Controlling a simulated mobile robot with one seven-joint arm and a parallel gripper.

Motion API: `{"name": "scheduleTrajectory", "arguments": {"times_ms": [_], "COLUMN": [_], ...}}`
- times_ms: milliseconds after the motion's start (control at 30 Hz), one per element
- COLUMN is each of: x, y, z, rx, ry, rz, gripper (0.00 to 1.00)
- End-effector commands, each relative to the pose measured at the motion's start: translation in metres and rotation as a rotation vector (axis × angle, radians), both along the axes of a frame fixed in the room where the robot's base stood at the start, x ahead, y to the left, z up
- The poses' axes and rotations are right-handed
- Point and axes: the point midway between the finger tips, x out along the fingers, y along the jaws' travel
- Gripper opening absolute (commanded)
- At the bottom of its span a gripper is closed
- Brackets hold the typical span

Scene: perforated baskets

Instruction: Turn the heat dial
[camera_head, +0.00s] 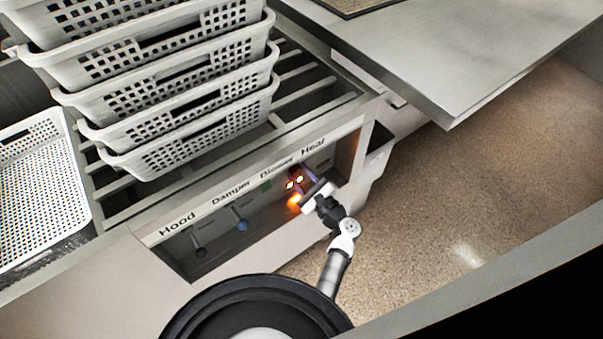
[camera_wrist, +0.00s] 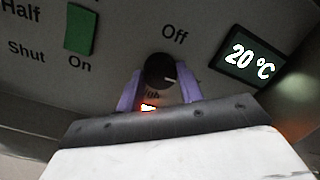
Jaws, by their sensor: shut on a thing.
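The heat dial (camera_wrist: 158,66) is a round black knob on the grey panel, seen in the wrist view. Its short white mark points to the lower right. "Off" is printed above it, and a partly hidden label lies below. My gripper (camera_wrist: 159,88) has one purple finger on each side of the dial and is shut on it. In the head view my gripper (camera_head: 302,180) reaches the panel below the "Heat" label, and the dial is hidden there. A display (camera_wrist: 248,55) right of the dial reads 20 °C.
A green switch (camera_wrist: 80,28) is left of the dial. The Hood knob (camera_head: 200,252) and blue Damper knob (camera_head: 242,225) sit farther left in the recessed panel. Stacked white perforated baskets (camera_head: 190,145) stand on the slatted rack above. A metal table (camera_head: 455,60) is at upper right.

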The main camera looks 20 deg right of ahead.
Motion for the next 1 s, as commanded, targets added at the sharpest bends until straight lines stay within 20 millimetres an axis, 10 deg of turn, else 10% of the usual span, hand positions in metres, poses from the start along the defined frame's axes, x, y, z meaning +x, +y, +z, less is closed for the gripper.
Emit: {"name": "scheduleTrajectory", "arguments": {"times_ms": [567, 600, 733, 1000], "x": [-0.0006, -0.0006, -0.0005, -0.0004], "y": [-0.0005, -0.0005, -0.0004, -0.0002], "z": [-0.0007, -0.0007, -0.0006, -0.0004], "rx": [0.032, 0.031, 0.031, 0.03], "ry": [0.009, 0.009, 0.009, 0.008], "rz": [-0.002, -0.002, -0.002, 0.0], "gripper": [0.14, 0.41, 0.58, 0.58]}}
